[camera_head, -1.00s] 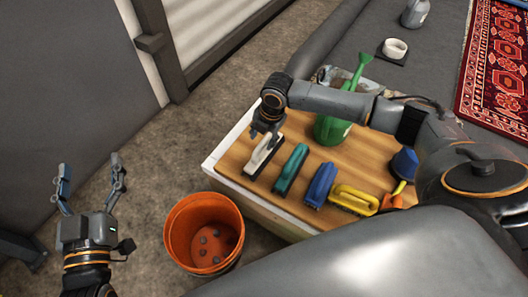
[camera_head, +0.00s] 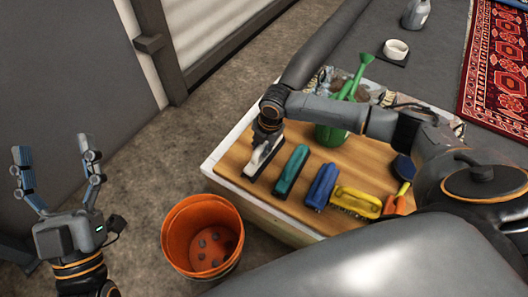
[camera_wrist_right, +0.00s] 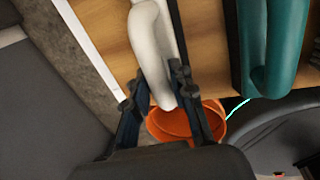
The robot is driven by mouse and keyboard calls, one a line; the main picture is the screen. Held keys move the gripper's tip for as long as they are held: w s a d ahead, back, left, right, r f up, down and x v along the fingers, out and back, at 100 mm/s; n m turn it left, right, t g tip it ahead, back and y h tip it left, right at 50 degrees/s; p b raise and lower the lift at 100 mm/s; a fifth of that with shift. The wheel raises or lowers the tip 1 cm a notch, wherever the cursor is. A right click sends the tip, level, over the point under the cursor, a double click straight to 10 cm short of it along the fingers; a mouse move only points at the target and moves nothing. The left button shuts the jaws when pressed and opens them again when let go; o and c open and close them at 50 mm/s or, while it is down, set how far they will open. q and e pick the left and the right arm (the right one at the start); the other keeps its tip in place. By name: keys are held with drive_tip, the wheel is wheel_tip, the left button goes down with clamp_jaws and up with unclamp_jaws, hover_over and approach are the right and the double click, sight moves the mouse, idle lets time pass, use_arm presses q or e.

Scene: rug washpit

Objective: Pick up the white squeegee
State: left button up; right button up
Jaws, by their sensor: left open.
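The white squeegee (camera_head: 263,160), with a pale handle and a dark lower edge, lies at the left end of a row of tools on the wooden board. My right gripper (camera_wrist_right: 160,98) is down at the squeegee, with a finger on each side of its white handle (camera_wrist_right: 148,45) in the right wrist view. I cannot tell whether the fingers press on the handle. The right gripper hides the squeegee's far end in the head view. My left gripper (camera_head: 57,175) is open and empty over the floor at the left.
Right of the squeegee are a teal brush (camera_head: 291,172), a blue brush (camera_head: 321,186) and a yellow brush (camera_head: 356,201) on the board (camera_head: 232,166). A green watering can (camera_head: 329,136) stands behind them. An orange bucket (camera_head: 178,236) stands on the floor in front.

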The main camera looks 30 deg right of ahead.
clamp_jaws()
drive_tip(key=shift+r, duration=0.1)
drive_tip(key=shift+r, duration=0.1)
drive_tip(key=r, duration=0.1)
drive_tip(key=r+p, duration=0.2)
drive_tip(key=shift+s+r, duration=0.25)
drive_tip(key=shift+r, duration=0.05)
use_arm(q)
wheel_tip(320, 180, down, 17)
drive_tip(key=a+g+y+p, duration=0.2)
drive_tip(key=g+y+p, duration=0.15)
drive_tip(key=g, duration=0.75)
drive_tip(key=s+a+f+g+y+p, duration=0.1)
drive_tip(key=s+a+f+g, duration=0.1)
drive_tip(key=s+f+g, duration=0.2)
drive_tip(key=s+a+f+n+g+y+p, duration=0.1)
drive_tip(key=s+a+f+g+y+p, duration=0.1)
drive_tip(key=s, duration=0.7)
drive_tip(key=shift+s+a+f+g, duration=0.3)
drive_tip(key=shift+a+f+g, duration=0.4)
drive_tip(key=shift+f+g, duration=0.95)
use_arm(e)
drive_tip(key=s+a+r, duration=0.3)
drive_tip(key=s+r, duration=0.6)
drive_tip(key=s, duration=0.4)
drive_tip(key=shift+a, duration=0.25)
